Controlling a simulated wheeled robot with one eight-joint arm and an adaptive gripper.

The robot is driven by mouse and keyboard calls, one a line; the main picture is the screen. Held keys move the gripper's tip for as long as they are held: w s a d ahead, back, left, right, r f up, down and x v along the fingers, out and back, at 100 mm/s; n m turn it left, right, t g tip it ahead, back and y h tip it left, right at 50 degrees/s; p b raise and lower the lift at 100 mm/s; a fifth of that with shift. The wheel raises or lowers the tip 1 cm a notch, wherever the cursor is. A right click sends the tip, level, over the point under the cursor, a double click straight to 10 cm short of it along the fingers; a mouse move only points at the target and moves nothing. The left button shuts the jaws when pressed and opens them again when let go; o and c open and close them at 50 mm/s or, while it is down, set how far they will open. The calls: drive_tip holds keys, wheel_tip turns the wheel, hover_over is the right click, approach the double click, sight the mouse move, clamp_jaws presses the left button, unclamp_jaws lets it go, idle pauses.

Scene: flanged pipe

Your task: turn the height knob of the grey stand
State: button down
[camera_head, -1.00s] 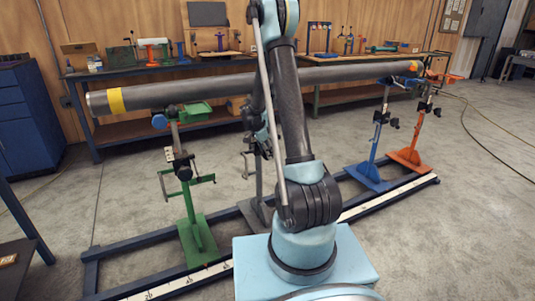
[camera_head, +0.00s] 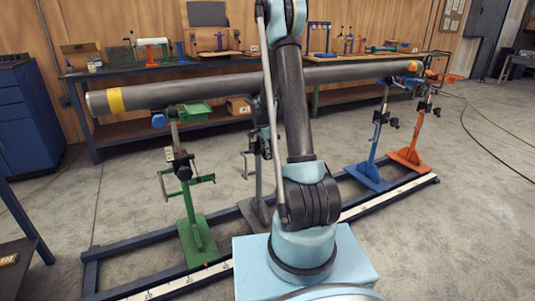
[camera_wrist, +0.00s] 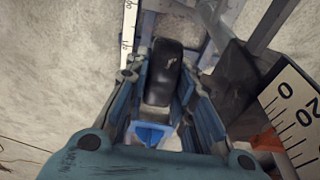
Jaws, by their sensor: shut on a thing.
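The grey stand (camera_head: 257,172) is in the middle of the head view, under the pipe (camera_head: 215,91) and partly hidden behind my arm. Its base (camera_head: 252,212) rests on the floor rail. In the wrist view my gripper (camera_wrist: 161,82) has its blue-grey fingers on both sides of a black knob (camera_wrist: 163,72) and is shut on it. A dark grey plate, seemingly part of the stand (camera_wrist: 235,85), shows to the right of the fingers. My gripper is hidden behind my arm in the head view.
The green stand (camera_head: 196,225) is at left; the blue stand (camera_head: 369,175) and orange stand (camera_head: 409,158) are at right. Ruler strips (camera_wrist: 296,105) lie close by in the wrist view. Workbenches (camera_head: 160,72) line the wall.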

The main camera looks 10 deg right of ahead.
drive_tip(key=shift+w+d+g+y, duration=0.15)
drive_tip(key=shift+g+y, duration=0.15)
drive_tip(key=shift+y, duration=0.8)
drive_tip(key=c, duration=1.4)
unclamp_jaws()
drive_tip(key=shift+o, duration=0.2)
drive_tip(key=shift+f, duration=0.1)
